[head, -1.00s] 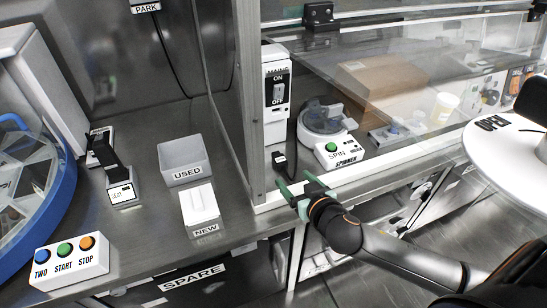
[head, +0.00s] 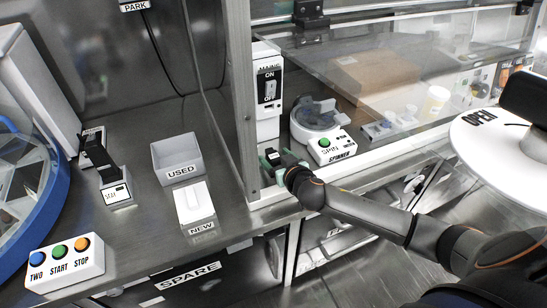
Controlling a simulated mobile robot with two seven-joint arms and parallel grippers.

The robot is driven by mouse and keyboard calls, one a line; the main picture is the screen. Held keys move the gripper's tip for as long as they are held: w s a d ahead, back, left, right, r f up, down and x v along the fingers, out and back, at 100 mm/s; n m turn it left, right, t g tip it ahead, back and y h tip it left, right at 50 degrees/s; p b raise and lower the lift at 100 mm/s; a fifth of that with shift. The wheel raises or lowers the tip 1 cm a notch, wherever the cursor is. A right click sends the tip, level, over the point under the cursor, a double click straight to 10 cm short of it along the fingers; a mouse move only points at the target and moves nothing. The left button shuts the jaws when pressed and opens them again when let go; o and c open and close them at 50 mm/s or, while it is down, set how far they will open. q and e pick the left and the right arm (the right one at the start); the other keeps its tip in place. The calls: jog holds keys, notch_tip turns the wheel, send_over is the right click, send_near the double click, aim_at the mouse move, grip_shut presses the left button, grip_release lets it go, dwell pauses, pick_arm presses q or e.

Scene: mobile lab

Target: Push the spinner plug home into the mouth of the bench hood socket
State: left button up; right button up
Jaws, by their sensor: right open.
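The spinner plug (head: 273,157) is a small black block with a pale mark, below the bench hood socket. The socket is a tall white box (head: 267,118) with a black ON/OFF switch, at the left end of the hood. Its mouth cannot be made out. My right gripper (head: 271,160) is open, with its green fingers around or right beside the plug; contact cannot be told. The fingers partly hide the plug. The spinner (head: 318,118), with a green SPIN button, stands just right of the socket. My left gripper is not in view.
A metal post (head: 242,100) stands close left of the gripper. The hood's glass pane (head: 350,40) and white front sill (head: 375,172) border the reach. A cardboard box (head: 375,78) is inside. Left are a USED bin (head: 177,159) and a NEW block (head: 194,203).

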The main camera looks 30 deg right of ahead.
jog(key=shift+c, duration=0.4)
grip_shut()
